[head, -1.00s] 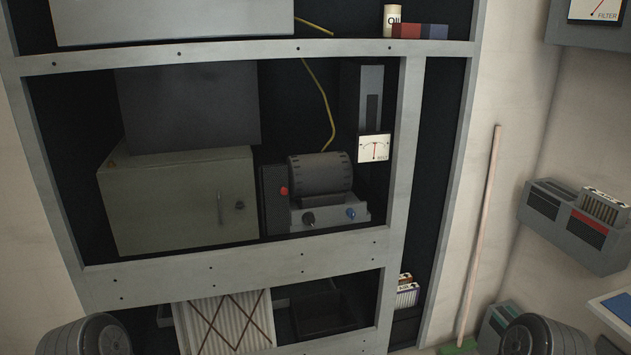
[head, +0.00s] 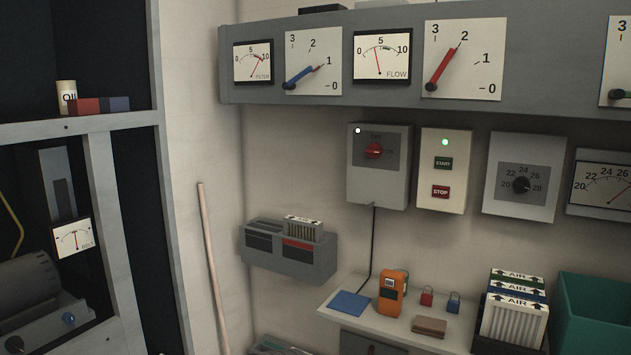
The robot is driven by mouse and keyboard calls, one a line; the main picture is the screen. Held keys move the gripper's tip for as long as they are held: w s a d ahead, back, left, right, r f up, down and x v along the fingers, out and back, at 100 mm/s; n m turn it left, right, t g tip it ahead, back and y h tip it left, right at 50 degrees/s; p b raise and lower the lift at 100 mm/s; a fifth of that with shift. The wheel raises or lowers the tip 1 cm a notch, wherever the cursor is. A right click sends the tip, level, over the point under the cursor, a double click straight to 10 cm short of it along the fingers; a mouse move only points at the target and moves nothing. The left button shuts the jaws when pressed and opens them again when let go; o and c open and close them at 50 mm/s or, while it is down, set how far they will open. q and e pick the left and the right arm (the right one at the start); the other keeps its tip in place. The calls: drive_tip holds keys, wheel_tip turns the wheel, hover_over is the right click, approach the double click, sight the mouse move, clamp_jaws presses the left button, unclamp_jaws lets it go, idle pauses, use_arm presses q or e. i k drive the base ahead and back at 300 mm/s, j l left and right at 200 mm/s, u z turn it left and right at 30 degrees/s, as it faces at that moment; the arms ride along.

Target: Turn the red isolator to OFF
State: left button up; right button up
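The red isolator (head: 374,151) is a red rotary knob on a grey box on the wall, right of centre in the head view. Its label plate reads OFF above the knob. The red handle lies roughly sideways, tilted a little, not pointing straight up at OFF. A small white lamp (head: 358,130) is lit at the box's upper left. A black cable runs down from the box. Neither of my grippers shows in the head view.
A START/STOP box (head: 443,170) with a lit green lamp is right of the isolator. A gauge panel (head: 400,22) juts out above. Below, a shelf (head: 398,328) holds an orange meter (head: 393,292), two padlocks and air filters. A pole (head: 213,265) leans at left.

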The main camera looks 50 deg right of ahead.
sight(373, 150)
drive_tip(key=z, duration=1.9)
drive_tip(key=i+j, duration=0.2)
drive_tip(key=i, duration=0.35)
drive_tip(key=i+j, duration=0.2)
drive_tip(key=i, duration=0.3)
drive_tip(key=z, duration=1.25)
